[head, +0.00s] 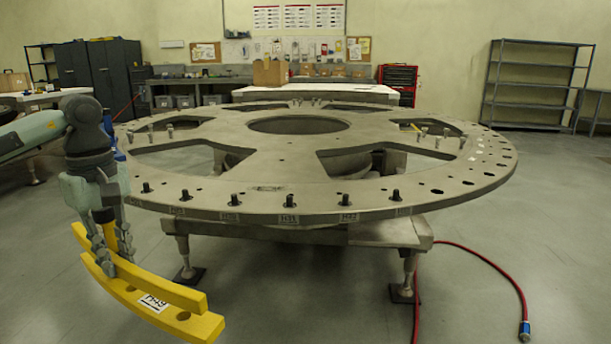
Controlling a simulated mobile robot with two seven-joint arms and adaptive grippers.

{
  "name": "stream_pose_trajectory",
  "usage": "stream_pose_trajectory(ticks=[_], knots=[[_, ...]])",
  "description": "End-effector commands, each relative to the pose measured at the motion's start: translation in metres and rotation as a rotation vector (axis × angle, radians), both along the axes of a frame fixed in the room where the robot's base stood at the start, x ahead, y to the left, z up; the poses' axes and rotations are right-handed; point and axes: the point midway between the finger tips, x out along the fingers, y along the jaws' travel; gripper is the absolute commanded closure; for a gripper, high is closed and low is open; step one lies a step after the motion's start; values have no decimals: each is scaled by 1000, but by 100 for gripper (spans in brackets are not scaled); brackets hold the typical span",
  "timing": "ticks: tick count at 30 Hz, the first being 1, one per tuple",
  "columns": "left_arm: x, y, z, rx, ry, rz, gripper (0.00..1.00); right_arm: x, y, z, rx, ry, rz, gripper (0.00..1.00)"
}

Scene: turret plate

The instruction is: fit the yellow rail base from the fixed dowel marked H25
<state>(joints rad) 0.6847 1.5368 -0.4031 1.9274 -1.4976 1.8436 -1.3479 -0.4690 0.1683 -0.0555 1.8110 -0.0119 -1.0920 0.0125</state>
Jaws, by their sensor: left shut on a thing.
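My left gripper (115,258) is shut on the yellow rail base (197,325), a long curved piece with a raised strip, holes and a white label that seems to read H49. It hangs tilted in the picture at the lower left, in front of the turret plate's left edge and apart from it. The fingers hide part of the raised strip. The grey turret plate (300,180) has a row of dark dowels along its near rim, one at the middle (290,201). Small rim labels sit below them; I cannot make out H25. My right gripper is out of view.
The plate rests on a grey stand (370,233) with feet on the floor. A red hose (490,262) with a blue end lies on the floor at right. A white-topped table (315,94) stands behind the plate. The front floor is clear.

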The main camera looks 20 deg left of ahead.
Motion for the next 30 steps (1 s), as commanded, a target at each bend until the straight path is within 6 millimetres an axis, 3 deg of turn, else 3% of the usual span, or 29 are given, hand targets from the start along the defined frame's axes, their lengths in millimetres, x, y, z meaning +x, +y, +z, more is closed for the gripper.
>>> stream_pose_trajectory(ticks=[8,13,18,21,30], knots=[[40,-84,-68,-5,-13,-430,100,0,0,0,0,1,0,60],[62,-155,-97,-1,-14,-770,100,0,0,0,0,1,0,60],[77,-218,-112,3,-13,-1081,100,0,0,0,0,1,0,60],[81,-245,-116,4,-11,-1221,100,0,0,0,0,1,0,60],[85,-290,-121,0,-9,-1413,100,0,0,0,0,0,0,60]])
